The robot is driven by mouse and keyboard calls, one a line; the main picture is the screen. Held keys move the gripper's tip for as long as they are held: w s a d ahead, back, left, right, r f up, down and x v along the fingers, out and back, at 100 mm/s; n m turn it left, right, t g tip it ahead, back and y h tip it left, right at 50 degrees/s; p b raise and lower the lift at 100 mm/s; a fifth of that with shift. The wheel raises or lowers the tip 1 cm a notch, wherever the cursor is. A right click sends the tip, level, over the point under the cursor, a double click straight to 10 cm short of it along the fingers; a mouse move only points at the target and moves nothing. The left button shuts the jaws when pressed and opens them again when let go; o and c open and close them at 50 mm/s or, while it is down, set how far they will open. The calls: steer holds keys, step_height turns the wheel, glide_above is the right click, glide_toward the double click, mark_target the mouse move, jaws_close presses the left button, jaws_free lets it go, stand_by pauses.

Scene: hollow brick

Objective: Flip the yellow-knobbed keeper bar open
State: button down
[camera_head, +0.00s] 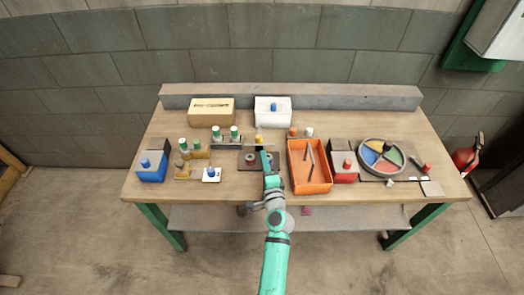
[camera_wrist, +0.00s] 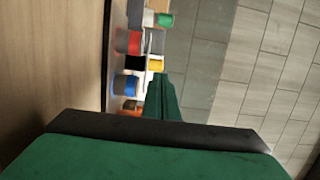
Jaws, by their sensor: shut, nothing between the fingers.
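A small yellow-orange knob (camera_head: 259,138) stands near the middle of the bench, in front of the white box. A yellow knob also shows in the wrist view (camera_wrist: 155,65), just beyond my fingertips and beside a black part. The bar itself is too small to make out, so I cannot tell its position. My gripper (camera_head: 266,156) is over the middle of the bench, slightly right of and nearer than the knob. In the wrist view my green fingers (camera_wrist: 162,92) are together and empty. I cannot tell whether they touch anything.
An orange tray (camera_head: 312,187) with rods stands close to the right of my gripper. A round coloured dial (camera_head: 382,157) is farther right. A white box (camera_head: 284,104) and a tan box (camera_head: 211,105) stand behind. Green-topped posts (camera_head: 217,133) and a blue-knobbed white block (camera_head: 211,178) are left.

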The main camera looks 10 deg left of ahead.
steer(key=v, duration=0.7)
steer(key=shift+s+d, duration=0.15)
steer(key=shift+s, duration=0.15)
steer(key=s+d+f+n+g+h, duration=0.1)
steer(key=s+d+f+n+h, duration=0.2)
steer(key=s, duration=0.8)
steer(key=s+d+f+n+h, duration=0.2)
steer(key=s+f, duration=0.2)
steer(key=s, duration=0.8)
steer(key=s+d+r+n, duration=0.1)
steer(key=s+r+n, duration=0.3)
steer(key=s, duration=0.5)
steer(key=s+r+n+h, duration=0.1)
steer(key=s+r+n, duration=0.3)
steer(key=s, duration=0.5)
step_height(320, 180, up, 2)
steer(key=shift+d+r+n, duration=0.25)
steer(key=shift+d+n, duration=0.15)
